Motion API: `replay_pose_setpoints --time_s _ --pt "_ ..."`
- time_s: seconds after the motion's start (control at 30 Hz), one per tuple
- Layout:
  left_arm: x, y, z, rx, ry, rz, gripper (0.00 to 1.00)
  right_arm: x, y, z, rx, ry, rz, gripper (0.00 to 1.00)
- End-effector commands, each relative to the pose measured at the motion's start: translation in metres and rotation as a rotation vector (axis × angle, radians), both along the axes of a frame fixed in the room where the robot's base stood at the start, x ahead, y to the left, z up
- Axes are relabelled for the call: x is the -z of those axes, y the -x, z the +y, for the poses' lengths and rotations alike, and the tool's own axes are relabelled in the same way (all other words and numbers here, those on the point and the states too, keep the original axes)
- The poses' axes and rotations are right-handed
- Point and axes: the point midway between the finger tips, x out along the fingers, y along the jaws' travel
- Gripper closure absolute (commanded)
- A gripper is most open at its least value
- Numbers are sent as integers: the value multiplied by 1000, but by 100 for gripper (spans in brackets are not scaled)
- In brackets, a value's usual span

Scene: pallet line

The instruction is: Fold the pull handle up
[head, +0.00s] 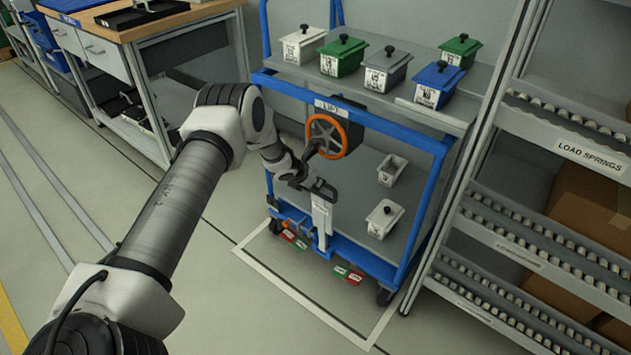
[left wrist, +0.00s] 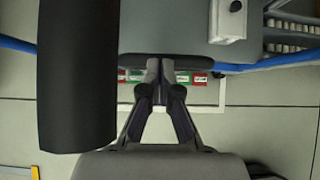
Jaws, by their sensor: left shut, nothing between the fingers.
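The pull handle (head: 321,216) is a pale upright bar with a white label at the front of the blue-framed cart (head: 416,141). It rises from the cart's low front edge. My left gripper (head: 322,190) is at the handle's upper end; whether it touches cannot be told, and the gripper partly hides the top. In the left wrist view, the left gripper's fingers (left wrist: 160,72) are together with nothing between them, above the cart's front edge. My right gripper is not in view.
An orange handwheel (head: 326,136) on the dark lift box stands just above my left gripper. Lidded bins stand on the cart's top shelf (head: 440,114). Red and green tags (head: 290,236) hang low in front.

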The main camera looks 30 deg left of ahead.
Motion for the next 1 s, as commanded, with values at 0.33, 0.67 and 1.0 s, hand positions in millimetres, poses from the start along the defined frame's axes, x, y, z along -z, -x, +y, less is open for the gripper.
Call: replay_pose_setpoints --time_s 0.33,0.67,1.0 --pt "-17 13 2 -5 4 -1 100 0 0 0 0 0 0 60" --pt "-55 46 4 -2 1 0 100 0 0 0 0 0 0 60" --pt "-57 48 4 0 0 1 100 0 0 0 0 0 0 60"
